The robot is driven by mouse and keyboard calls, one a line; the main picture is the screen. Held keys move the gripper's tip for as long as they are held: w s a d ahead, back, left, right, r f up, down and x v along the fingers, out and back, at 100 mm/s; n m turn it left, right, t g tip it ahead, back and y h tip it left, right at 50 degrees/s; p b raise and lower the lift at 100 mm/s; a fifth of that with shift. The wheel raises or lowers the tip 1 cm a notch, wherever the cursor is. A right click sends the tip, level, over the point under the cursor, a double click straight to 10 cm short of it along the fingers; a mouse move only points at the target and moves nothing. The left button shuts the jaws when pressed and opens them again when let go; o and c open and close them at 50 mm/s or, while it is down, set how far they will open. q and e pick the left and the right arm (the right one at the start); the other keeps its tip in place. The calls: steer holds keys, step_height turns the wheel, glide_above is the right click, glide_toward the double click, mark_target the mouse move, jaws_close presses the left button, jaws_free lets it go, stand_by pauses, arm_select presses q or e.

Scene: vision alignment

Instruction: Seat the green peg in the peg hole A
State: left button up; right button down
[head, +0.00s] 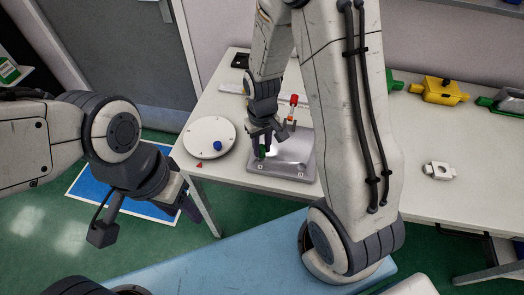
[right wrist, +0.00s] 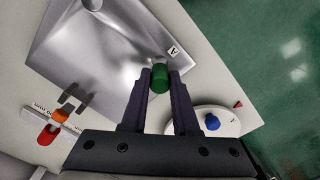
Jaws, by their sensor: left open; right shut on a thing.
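The green peg (head: 262,152) is between the fingers of my right gripper (head: 262,146), above the front left corner of the grey metal plate (head: 290,178). In the right wrist view the green peg (right wrist: 160,78) sits between the two dark fingertips, close to a white label marked A (right wrist: 173,50) on the plate (right wrist: 95,55). Hole A itself is hidden or too small to make out, and I cannot tell whether the peg touches the plate. My left gripper (head: 186,206) is open and empty, off the table's left side.
A white round disc (head: 205,132) with a blue knob (head: 217,146) lies left of the plate. A red triangle (head: 199,165) marks the table edge. A red and orange piece (head: 293,103) stands behind the plate. A yellow part (head: 443,91) and a pale block (head: 439,171) lie to the right.

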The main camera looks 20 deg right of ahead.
mark_target(262, 153)
steer(key=shift+f, duration=1.4)
steer(key=shift+f, duration=0.2)
steer(key=c, duration=0.7)
jaws_free()
step_height(262, 153, up, 12)
steer(key=shift+r+b, duration=0.1)
steer(key=shift+b, duration=0.2)
steer(key=s+a+r+n, duration=0.2)
steer(key=s+a, duration=0.2)
steer(key=s, duration=0.2)
steer(key=s+a+r+n, duration=0.2)
steer(key=s+a, duration=0.2)
steer(key=s, duration=0.2)
steer(key=s+a+r+n+y, duration=0.1)
steer(key=s+a+r+n, duration=0.1)
steer(key=s+a, duration=0.2)
steer(key=shift+s+a, duration=0.15)
steer(key=shift+s, duration=0.4)
steer(key=shift+s+a, duration=0.15)
steer(key=shift+s, duration=0.35)
